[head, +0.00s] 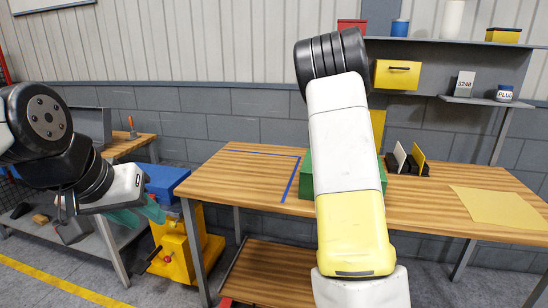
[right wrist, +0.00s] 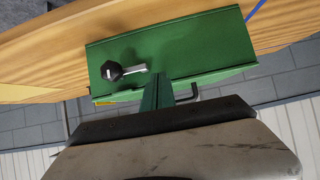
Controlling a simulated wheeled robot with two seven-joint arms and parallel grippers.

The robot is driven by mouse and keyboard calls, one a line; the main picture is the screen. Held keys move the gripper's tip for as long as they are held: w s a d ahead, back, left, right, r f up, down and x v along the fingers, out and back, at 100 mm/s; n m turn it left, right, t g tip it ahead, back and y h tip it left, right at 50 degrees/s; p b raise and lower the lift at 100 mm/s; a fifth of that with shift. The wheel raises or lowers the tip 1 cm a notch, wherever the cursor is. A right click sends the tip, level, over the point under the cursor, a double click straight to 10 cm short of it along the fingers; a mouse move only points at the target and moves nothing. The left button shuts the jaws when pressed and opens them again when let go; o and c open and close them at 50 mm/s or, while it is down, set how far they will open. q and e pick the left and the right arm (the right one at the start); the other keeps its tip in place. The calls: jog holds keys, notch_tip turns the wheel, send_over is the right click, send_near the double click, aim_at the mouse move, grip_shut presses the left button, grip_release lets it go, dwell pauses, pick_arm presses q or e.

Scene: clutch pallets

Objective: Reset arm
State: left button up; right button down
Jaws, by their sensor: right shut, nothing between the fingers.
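My left gripper (head: 140,213) is at the left in the head view, in front of the blue and yellow items on the floor. Its two teal fingers look spread apart, with nothing seen between them. My right arm stands raised in the middle of the head view and hides its gripper there. In the right wrist view my right gripper (right wrist: 157,92) is shut and empty, close to a green box (right wrist: 200,42). A metal piece with a black knob (right wrist: 112,70) lies on the green box. The box is partly hidden behind my arm in the head view (head: 305,178).
The wooden workbench (head: 235,180) spans the middle and right. A small black rack (head: 408,165) with upright cards and a yellow sheet (head: 498,207) lie on it. A shelf with a yellow bin (head: 397,75) is above. The bench's left part, marked with blue tape, is clear.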

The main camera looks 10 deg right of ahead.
jog(key=s+a+r+n+g+y, duration=0.1)
jog(key=s+a+r+n+y, duration=0.1)
jog(key=s+a+r, duration=0.4)
jog(key=s+a+r+n+g+y, duration=0.1)
jog(key=s+a+r, duration=0.5)
jog(key=s+a, duration=0.6)
jog(key=s+a+r+n+g+y, duration=0.2)
jog(key=s+a+r, duration=0.3)
jog(key=s+a, duration=0.4)
jog(key=s+y, duration=0.1)
jog(key=s, duration=0.4)
jog(key=shift+s+r+n+y, duration=0.2)
jog(key=shift+r+n+y, duration=0.2)
jog(key=c, duration=2.2)
grip_release()
